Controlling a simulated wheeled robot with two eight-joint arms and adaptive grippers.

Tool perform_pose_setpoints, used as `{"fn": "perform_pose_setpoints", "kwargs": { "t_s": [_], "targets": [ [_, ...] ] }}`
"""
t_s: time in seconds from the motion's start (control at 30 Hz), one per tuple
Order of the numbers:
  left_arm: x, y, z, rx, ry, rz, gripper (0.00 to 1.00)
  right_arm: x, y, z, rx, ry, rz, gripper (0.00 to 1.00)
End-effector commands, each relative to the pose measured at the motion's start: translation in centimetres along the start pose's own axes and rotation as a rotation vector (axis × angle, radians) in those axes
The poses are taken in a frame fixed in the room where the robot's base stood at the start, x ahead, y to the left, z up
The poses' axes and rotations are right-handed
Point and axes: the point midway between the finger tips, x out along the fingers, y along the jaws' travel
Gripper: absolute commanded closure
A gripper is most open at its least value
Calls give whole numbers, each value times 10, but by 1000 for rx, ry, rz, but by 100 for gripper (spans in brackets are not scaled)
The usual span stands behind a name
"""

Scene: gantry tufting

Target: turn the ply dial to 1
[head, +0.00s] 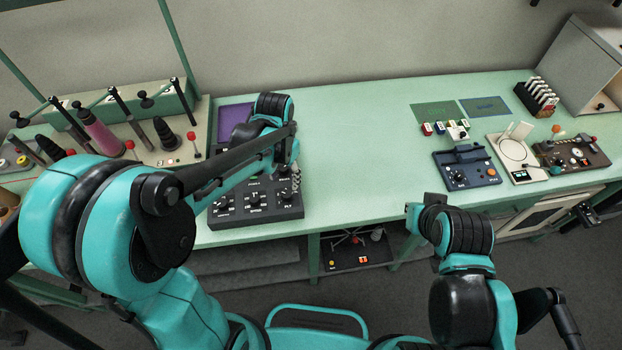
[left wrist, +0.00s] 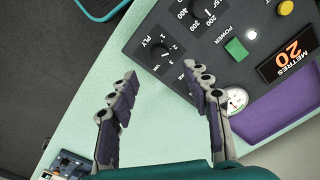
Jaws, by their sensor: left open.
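The ply dial (left wrist: 162,66) is a dark round knob on the black control panel (left wrist: 205,72), with the label PLY and small numbers around it. Its exact pointer setting is too small to tell. In the head view the dial (head: 286,196) sits at the panel's front right corner. My left gripper (left wrist: 160,79) is open and empty, its two fingers apart on either side of the dial in the left wrist view. Whether they touch it, I cannot tell. In the head view my left arm hides part of the panel. My right gripper is not clearly in view.
A purple pad (head: 233,118) lies behind the panel.

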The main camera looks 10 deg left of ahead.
Motion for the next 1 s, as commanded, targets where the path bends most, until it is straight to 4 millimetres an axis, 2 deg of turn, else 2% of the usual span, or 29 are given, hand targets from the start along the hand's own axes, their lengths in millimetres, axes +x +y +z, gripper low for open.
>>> {"fn": "perform_pose_setpoints", "kwargs": {
  "t_s": [0.17,0.4,0.53,0.7,0.93,0.97,1.0],
  "targets": [
    [15,0,-2,7,-13,3,51,2,0,2,0,0,0,100],
    [55,0,-2,6,-11,3,51,12,0,9,0,0,0,100],
    [72,0,-1,6,-11,3,51,15,0,11,0,0,0,100],
    [81,0,-1,6,-11,3,51,17,0,12,0,0,0,100],
    [80,0,-1,6,-10,3,51,16,0,12,0,0,0,100],
    [80,0,-1,6,-10,3,56,16,0,12,0,0,0,100],
    [80,0,-1,6,-10,3,67,16,0,12,0,0,0,100]
  ]
}}
